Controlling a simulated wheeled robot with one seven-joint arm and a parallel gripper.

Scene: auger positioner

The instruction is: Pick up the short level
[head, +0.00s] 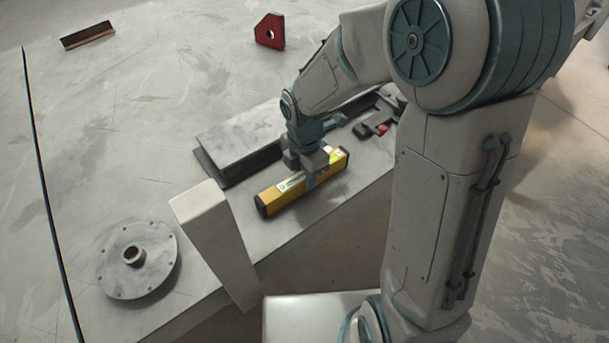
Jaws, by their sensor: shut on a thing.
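The short level (276,198) is a yellow bar with dark end caps and a pale label. It is at the table's near edge, in front of a grey steel beam. My gripper (311,178) is over its middle, pointing down, and is shut on it. I cannot tell whether the level touches the table or is just above it. The far finger is hidden behind the level and the gripper body.
The grey steel beam (240,142) lies close behind the level. A round flange (137,262) lies at the left, with a pale upright block (213,235) beside it. A red magnet (270,31) and brown angle piece (88,35) lie farther back. A red-and-black tool (376,130) is right.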

